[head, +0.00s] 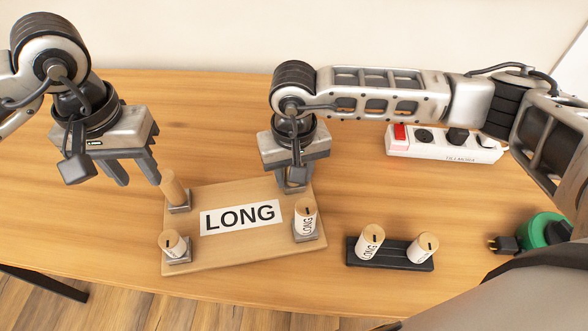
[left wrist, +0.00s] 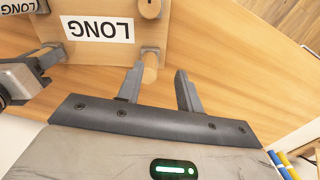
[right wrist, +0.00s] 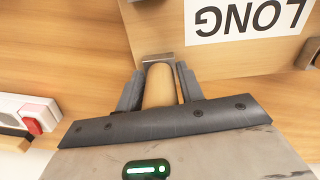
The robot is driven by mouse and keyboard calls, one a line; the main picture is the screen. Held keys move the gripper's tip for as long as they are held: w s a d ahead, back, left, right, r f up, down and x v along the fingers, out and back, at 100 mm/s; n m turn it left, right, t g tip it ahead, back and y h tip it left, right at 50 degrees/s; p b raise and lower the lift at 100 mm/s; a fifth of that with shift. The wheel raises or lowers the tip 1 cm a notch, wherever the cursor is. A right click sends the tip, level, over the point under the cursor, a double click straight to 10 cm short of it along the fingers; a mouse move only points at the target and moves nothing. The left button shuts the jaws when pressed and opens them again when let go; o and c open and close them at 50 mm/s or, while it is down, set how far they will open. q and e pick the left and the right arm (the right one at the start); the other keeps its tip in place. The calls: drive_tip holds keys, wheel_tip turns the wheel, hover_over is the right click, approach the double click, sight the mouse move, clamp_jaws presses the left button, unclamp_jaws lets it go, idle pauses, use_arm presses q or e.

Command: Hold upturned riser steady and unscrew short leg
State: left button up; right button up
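The upturned riser (head: 235,250) lies on the table with a LONG label on its underside and legs standing at its corners. Its back-left leg (head: 173,188) is plain wood. The front-left leg (head: 173,244) and front-right leg (head: 305,217) carry white labels. My left gripper (head: 140,180) is open and empty, just left of the back-left leg; in the left wrist view that leg (left wrist: 150,66) stands just beyond the fingertips. My right gripper (head: 292,182) is over the back-right corner; in the right wrist view its open fingers stand either side of a plain leg (right wrist: 159,86), with a slim gap at one side.
A dark holder (head: 390,256) with two labelled legs (head: 370,242) stands right of the riser. A white power strip (head: 445,147) with a red switch lies at the back right. A green round object (head: 545,230) and black plug are at the right edge. Table left of the riser is clear.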

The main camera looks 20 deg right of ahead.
use_arm(q)
drive_tip(key=o, duration=0.4)
drive_tip(key=shift+s, duration=0.1)
drive_tip(key=n, duration=0.3)
hover_over(188, 265)
wheel_tip(188, 265, down, 10)
drive_tip(key=shift+f, duration=0.2)
idle(0.4)
